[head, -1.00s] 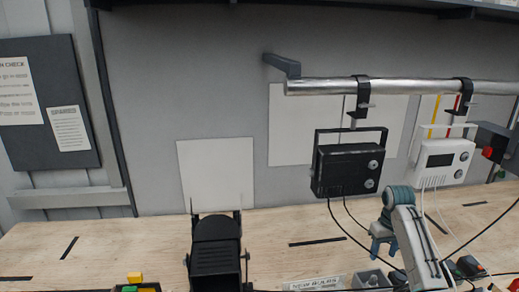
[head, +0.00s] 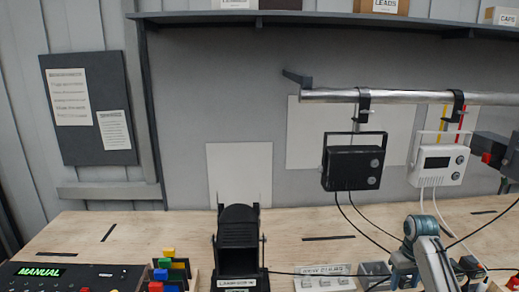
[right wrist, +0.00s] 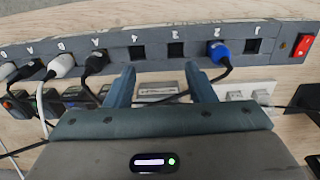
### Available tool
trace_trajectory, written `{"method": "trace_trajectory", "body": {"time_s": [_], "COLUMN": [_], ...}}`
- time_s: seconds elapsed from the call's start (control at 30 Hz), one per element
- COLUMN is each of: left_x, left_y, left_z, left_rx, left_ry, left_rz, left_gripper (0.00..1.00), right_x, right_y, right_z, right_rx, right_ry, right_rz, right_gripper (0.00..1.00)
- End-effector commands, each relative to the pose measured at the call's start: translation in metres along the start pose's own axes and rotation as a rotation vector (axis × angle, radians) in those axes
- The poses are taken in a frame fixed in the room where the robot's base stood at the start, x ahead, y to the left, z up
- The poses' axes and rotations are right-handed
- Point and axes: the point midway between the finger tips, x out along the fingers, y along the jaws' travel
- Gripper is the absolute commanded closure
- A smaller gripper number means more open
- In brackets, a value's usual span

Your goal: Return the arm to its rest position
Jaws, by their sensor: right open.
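My right arm (head: 432,255) comes in at the lower right of the head view, over the wooden bench. Its fingers are hard to make out there. In the right wrist view my right gripper (right wrist: 161,78) has its two blue-grey fingers apart with nothing held between them. The fingers point toward a grey power strip (right wrist: 155,59) with numbered sockets. A blue plug (right wrist: 218,52) sits in the strip just beyond the right finger. A black plug (right wrist: 97,61) sits left of the left finger. My left gripper is not in view.
A black device (head: 352,165) and a white device (head: 438,165) hang from a metal rail (head: 400,97), cables trailing down. A black holder (head: 239,250), coloured blocks (head: 169,270) and a MANUAL panel (head: 60,276) stand along the front. The bench's left rear is mostly clear.

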Motion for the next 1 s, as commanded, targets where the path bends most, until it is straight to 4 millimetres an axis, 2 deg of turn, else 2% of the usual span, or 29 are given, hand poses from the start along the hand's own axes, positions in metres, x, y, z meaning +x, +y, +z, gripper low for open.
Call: {"method": "trace_trajectory", "body": {"time_s": [0.27, 0.47, 0.57, 0.73, 0.87, 1.0], "left_x": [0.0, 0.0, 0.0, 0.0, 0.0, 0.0], "left_y": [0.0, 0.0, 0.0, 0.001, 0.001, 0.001], "left_z": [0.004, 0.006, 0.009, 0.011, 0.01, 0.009], "left_rx": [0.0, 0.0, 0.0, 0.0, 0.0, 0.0], "left_ry": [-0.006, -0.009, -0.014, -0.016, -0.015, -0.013], "left_rz": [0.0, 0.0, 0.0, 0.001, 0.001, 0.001], "left_gripper": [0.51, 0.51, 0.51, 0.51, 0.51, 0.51], "right_x": [0.038, 0.072, 0.094, 0.121, 0.129, 0.125], "right_y": [-0.022, -0.046, -0.065, -0.1, -0.124, -0.145], "right_z": [0.028, 0.065, 0.096, 0.162, 0.215, 0.269], "right_rx": [-0.019, -0.04, -0.053, -0.069, -0.073, -0.066], "right_ry": [0.02, 0.049, 0.072, 0.124, 0.168, 0.214], "right_rz": [0.031, 0.059, 0.072, 0.088, 0.091, 0.088], "right_gripper": [0.5, 0.5, 0.5, 0.5, 0.5, 0.5]}}
